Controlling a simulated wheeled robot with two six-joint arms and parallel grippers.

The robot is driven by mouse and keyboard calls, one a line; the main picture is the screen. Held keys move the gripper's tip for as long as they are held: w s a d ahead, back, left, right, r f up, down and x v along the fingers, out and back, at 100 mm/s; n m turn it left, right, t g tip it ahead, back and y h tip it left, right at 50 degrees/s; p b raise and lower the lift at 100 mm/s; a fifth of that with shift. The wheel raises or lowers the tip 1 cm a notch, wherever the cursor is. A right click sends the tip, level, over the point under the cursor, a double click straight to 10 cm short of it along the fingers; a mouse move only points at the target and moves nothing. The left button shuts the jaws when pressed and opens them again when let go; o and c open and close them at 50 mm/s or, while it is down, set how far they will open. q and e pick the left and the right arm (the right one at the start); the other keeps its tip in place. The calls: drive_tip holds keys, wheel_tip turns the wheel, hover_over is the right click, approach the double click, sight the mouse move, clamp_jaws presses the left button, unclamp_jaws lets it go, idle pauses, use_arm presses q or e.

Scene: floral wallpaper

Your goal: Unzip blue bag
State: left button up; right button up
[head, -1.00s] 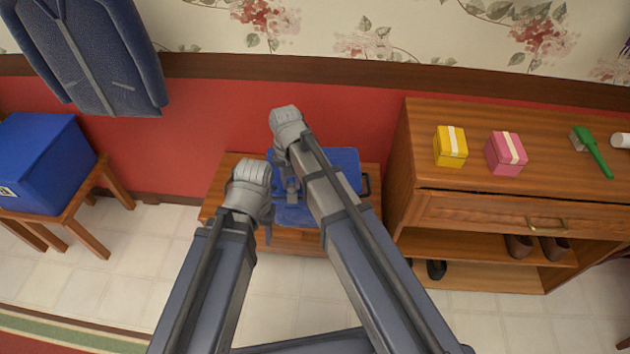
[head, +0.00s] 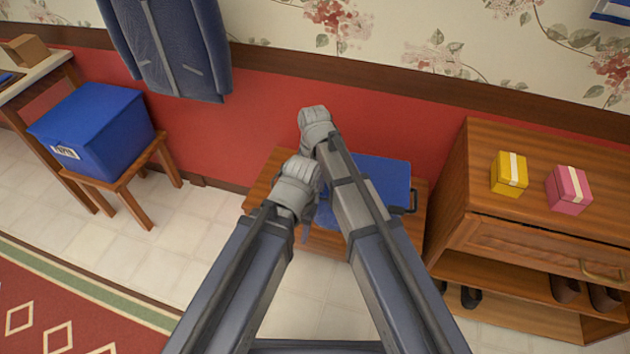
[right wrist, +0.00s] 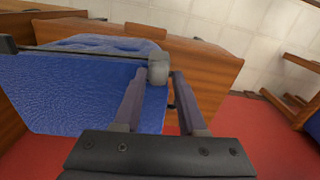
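The blue bag (head: 382,183) lies on a low wooden bench, partly hidden behind my arms in the head view. A dark handle shows at its right end. In the right wrist view the bag (right wrist: 75,95) fills the left side, with a dark strip along its upper part and a small grey block (right wrist: 158,69) at the strip's end, seemingly the zipper slider. My right gripper (right wrist: 160,75) has its fingers apart, with the block at the gap between the tips; a gap shows on the right finger's side. My left gripper (head: 306,228) is beside the bag, its fingers mostly hidden.
The wooden bench (head: 262,190) stands against the red wall. A shoe cabinet (head: 480,200) with yellow and pink boxes is close on the right. A blue box (head: 95,130) sits on a stool at left, with a coat (head: 172,50) above. Floor between is clear.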

drive_tip(key=shift+o, duration=1.3)
drive_tip(key=shift+r, duration=0.15)
wheel_tip(320, 180, up, 8)
drive_tip(key=p, duration=0.8)
drive_tip(key=shift+f, duration=0.2)
drive_tip(key=shift+d, duration=0.15)
drive_tip(key=s+d+n, duration=0.1)
drive_tip(key=s+d, duration=0.5)
drive_tip(key=d, duration=0.3)
drive_tip(key=s+d+n, duration=0.1)
drive_tip(key=s+d, duration=0.5)
drive_tip(key=d, duration=0.4)
drive_tip(key=s+a+r+n+p, duration=0.2)
drive_tip(key=a+r+p, duration=0.1)
drive_tip(key=a, duration=0.2)
drive_tip(key=s+a+r+n+h+p, duration=0.1)
drive_tip(key=s+a+r+p, duration=0.2)
drive_tip(key=a, duration=0.3)
drive_tip(key=shift+a+r+n+p, duration=0.25)
drive_tip(key=shift+r+n+p, duration=0.15)
drive_tip(key=shift+r+p, duration=0.25)
